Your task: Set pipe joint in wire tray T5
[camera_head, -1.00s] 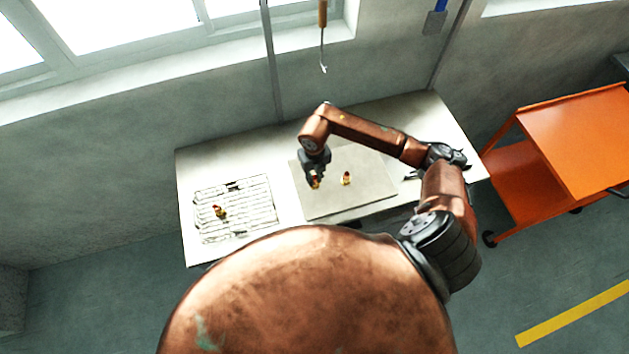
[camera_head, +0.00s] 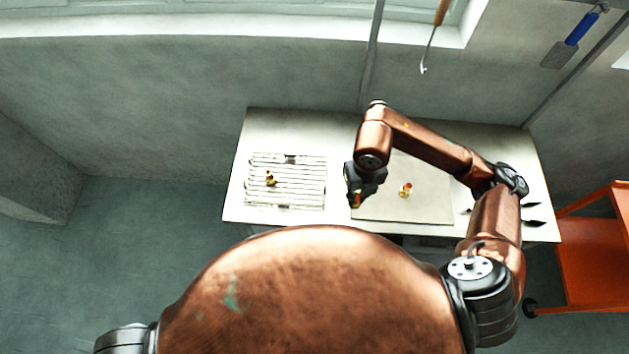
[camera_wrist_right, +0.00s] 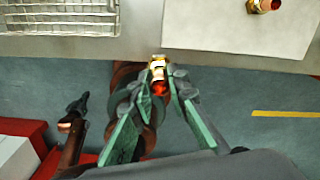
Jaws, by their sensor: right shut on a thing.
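My right gripper (camera_head: 355,198) is shut on a brass pipe joint with a red end (camera_wrist_right: 158,78). In the head view it appears at the left edge of the grey board. In the right wrist view, the joint sits between the fingertips, below the table edge in the picture. The wire tray (camera_head: 305,205) lies flat at the table's left; its corner shows in the wrist view (camera_wrist_right: 60,15). Another pipe joint (camera_head: 271,179) is on the tray's left half. My left gripper seems to be the small dark end (camera_wrist_right: 76,108) in the wrist view; its jaws are unclear.
A third pipe joint (camera_head: 406,190) lies on the grey board (camera_head: 430,208). The table (camera_head: 340,140) has a bare strip between tray and board. Dark tools lie at its right end. An orange cart (camera_head: 590,255) stands to the right. Tools hang on the wall behind.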

